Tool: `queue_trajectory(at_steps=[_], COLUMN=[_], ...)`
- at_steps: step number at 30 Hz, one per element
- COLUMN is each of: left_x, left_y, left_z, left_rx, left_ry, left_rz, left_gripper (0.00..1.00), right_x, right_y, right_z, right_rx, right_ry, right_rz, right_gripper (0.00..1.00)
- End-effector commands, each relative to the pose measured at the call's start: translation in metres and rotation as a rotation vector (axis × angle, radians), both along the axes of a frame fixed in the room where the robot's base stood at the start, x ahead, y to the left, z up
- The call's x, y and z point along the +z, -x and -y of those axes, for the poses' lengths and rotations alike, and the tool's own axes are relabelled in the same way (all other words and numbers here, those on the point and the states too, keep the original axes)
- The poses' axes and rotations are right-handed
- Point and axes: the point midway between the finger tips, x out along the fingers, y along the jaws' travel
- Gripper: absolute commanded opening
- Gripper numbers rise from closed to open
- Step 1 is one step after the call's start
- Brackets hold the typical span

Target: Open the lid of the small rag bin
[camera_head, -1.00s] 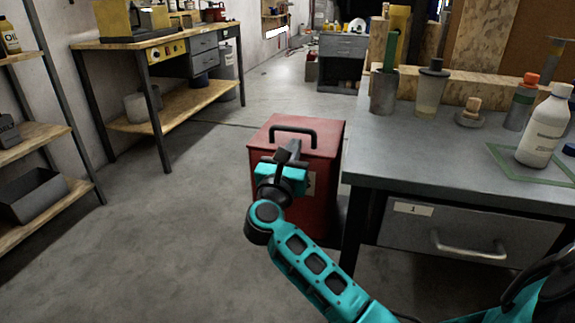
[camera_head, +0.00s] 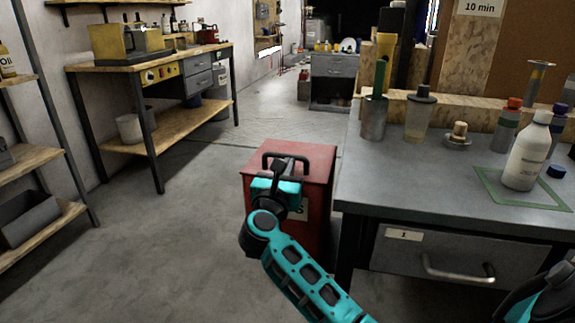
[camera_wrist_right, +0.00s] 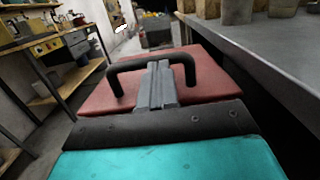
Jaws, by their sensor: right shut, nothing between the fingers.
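The small rag bin (camera_head: 318,172) is a red box standing on the floor beside the grey workbench. Its lid (camera_wrist_right: 208,68) is red and lies flat and closed, with a black bar handle (camera_head: 288,155) on top. My right gripper (camera_head: 284,166) is at the front of the lid by the handle. In the right wrist view its fingers (camera_wrist_right: 156,80) are together with nothing between them, and their tips reach the handle's opening. I cannot tell whether they touch the handle.
The grey workbench (camera_head: 440,170) stands close on the bin's right, with a white bottle (camera_head: 527,152) and several containers on it. A wooden-topped bench (camera_head: 150,62) and shelves (camera_head: 30,160) stand at the left. The floor left of the bin is clear.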

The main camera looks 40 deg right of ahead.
Motion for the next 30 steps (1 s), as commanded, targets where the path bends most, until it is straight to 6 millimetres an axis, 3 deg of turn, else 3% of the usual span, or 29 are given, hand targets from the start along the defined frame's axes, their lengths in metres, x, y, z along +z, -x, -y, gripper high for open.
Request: queue_trajectory(at_steps=[14,20,26,30], left_x=[0.019,0.049,0.092,0.093], left_y=[0.006,0.008,0.006,0.014], left_z=[-0.005,-0.006,-0.005,-0.017], left_rx=[0.002,0.000,-0.001,0.026], left_ry=[-0.012,-0.016,-0.014,-0.031], left_rz=[-0.009,-0.012,-0.006,-0.016], left_gripper=[0.60,0.60,0.60,0.60], right_x=[0.017,0.032,0.052,0.066], right_y=[-0.002,-0.005,-0.012,-0.020], right_z=[0.002,0.006,0.010,0.012], right_rx=[-0.002,-0.003,-0.004,-0.003], right_ry=[-0.086,-0.136,-0.136,-0.175], right_rz=[-0.070,-0.120,-0.118,-0.144], right_gripper=[0.00,0.00,0.00,0.00])
